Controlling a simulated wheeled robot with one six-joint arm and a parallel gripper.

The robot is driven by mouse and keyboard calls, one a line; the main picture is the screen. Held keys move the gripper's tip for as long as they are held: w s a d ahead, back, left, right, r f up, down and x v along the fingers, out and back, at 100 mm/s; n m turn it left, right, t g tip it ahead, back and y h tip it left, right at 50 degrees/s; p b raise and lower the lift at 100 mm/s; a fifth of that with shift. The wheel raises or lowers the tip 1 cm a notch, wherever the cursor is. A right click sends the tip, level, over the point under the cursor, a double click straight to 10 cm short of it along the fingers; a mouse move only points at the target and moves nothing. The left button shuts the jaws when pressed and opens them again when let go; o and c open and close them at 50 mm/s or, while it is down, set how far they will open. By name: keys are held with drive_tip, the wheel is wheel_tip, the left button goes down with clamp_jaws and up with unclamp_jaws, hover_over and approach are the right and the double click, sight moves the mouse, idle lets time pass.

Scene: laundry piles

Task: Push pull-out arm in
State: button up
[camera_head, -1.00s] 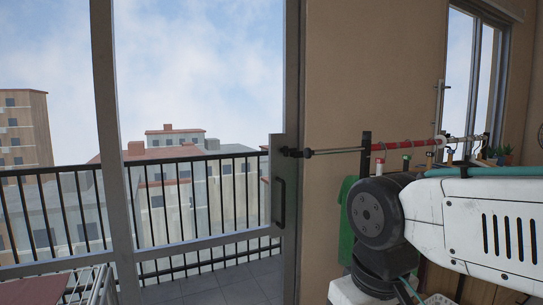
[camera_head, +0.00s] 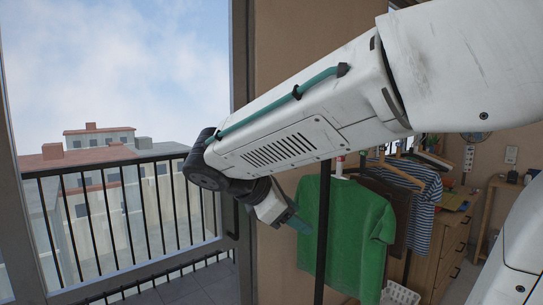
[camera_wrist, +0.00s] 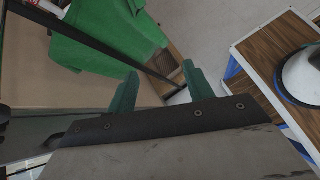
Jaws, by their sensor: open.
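The pull-out arm does not show clearly in the current views; my own arm covers the part of the head view around the top of the rack. The black upright post (camera_head: 322,235) of the clothes rack stands in front of a green shirt (camera_head: 362,235).
A glass balcony door with a dark handle (camera_head: 236,215) is at the left, with a black railing (camera_head: 110,215) beyond. Striped and brown clothes hang behind the green shirt. A wooden drawer unit (camera_head: 440,245) is at the right. The wrist view shows a wood-topped surface (camera_wrist: 262,48).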

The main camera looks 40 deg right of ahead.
drive_tip(key=w+a+r+n+t+h, duration=0.1)
drive_tip(key=w+r+n+h, duration=0.35)
drive_tip(key=w, duration=0.25)
drive_tip(key=w+a+r+n+t+h, duration=0.1)
drive_tip(key=w+r+n+h, duration=0.3)
drive_tip(key=w, duration=0.4)
drive_tip(key=shift+y, duration=0.35)
drive_tip(key=d, duration=0.8)
drive_tip(key=shift+r, duration=0.25)
clamp_jaws()
